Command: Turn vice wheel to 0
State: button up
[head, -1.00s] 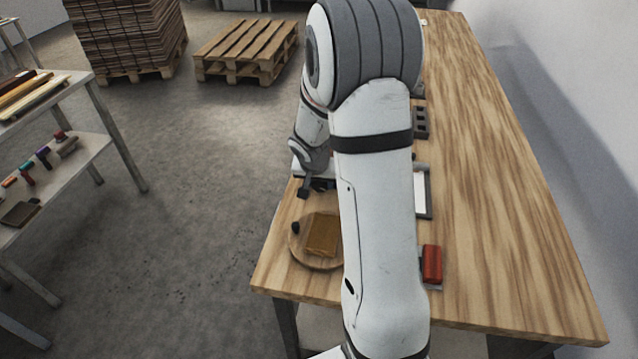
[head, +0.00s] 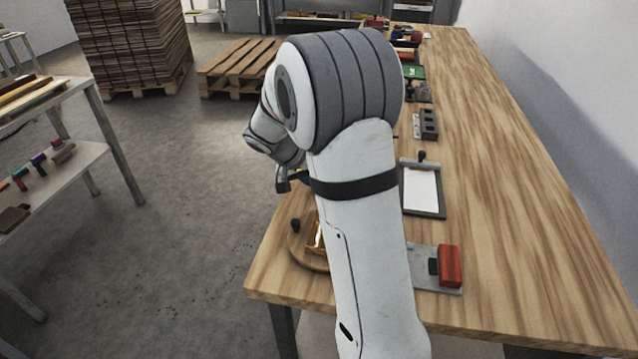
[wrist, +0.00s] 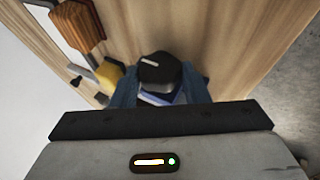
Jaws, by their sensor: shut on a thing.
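A black round knob (wrist: 158,70) with a white line on its top stands in the middle of the wrist view. I take it to be the vice wheel. Its white line is tilted slightly from level in the picture. My gripper (wrist: 160,88) has one blue-grey finger on each side of the knob and is shut on it. A blue and pale part (wrist: 160,99) shows just below the knob, mostly hidden. I cannot read any scale or number. In the head view my arm hides the wheel and my fingertips.
On the bench are a round wooden board (head: 305,262), a clipboard (head: 422,190) and a red block (head: 450,266) on a grey plate. The wrist view shows a yellow block (wrist: 109,76) and an orange-brown block (wrist: 80,24). The bench's right side is clear.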

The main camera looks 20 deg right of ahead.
jog(key=shift+w+a, duration=0.1)
dwell(0.4)
jog(key=o, duration=1)
jog(key=v, duration=0.7)
jog(key=shift+a+r, duration=0.25)
jog(key=shift+a, duration=0.05)
